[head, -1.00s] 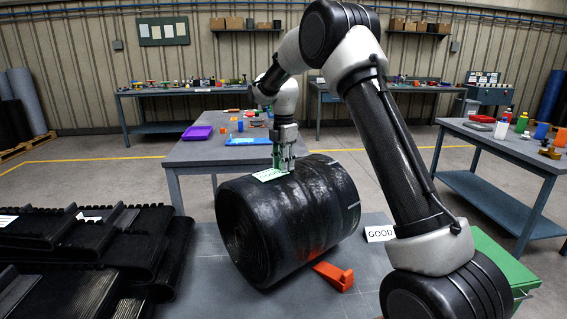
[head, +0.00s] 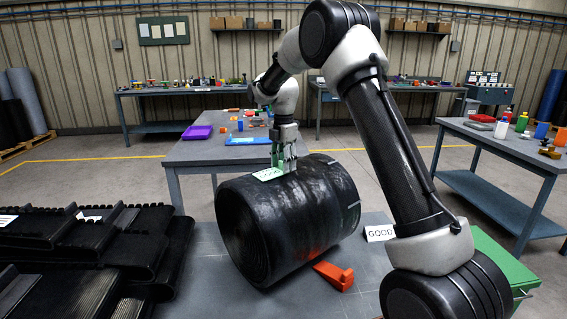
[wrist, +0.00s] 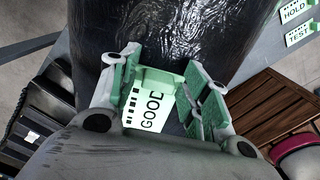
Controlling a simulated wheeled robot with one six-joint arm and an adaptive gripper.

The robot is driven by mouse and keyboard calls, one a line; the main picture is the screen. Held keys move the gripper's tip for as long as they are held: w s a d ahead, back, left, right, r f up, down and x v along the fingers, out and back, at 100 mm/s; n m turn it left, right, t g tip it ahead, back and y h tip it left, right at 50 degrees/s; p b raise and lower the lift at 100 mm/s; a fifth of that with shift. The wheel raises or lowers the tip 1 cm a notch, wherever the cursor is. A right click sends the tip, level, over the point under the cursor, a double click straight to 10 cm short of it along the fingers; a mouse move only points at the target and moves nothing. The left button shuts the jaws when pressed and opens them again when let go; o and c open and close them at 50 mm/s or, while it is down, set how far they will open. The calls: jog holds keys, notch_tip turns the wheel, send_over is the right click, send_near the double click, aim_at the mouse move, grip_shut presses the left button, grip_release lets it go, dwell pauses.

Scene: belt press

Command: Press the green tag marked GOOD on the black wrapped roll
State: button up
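The black wrapped roll (head: 310,215) lies on its side on the grey table; its dark, shiny wrap also fills the top of the wrist view (wrist: 165,35). The green tag marked GOOD (wrist: 150,112) lies against the roll; in the head view the tag (head: 268,175) is on the roll's upper surface. A raised green tab (wrist: 158,82) stands on the tag. My gripper (wrist: 163,68) is over the tag, its green-padded fingers apart on either side of the tab. It also shows in the head view (head: 284,166). Whether the pads touch the tab is unclear.
Stacked black belts (head: 90,240) are on the left. HOLD (wrist: 295,10) and TEST (wrist: 300,32) tags lie at the wrist view's upper right. A table (head: 205,152) stands behind.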

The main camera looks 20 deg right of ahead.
jog(key=shift+r, duration=0.1)
notch_tip(320, 180, up, 12)
dwell(0.6)
notch_tip(320, 180, up, 7)
dwell(1.4)
jog(key=shift+w+d+r, duration=0.25)
jog(key=shift+d+r, duration=0.2)
jog(key=shift+d, duration=0.15)
jog(key=shift+w+d+r, duration=0.3)
jog(key=shift+d+r, duration=0.2)
jog(key=shift+d, duration=0.15)
jog(key=shift+w+d+r, duration=0.25)
jog(key=shift+d+r, duration=0.2)
jog(key=shift+d, duration=0.15)
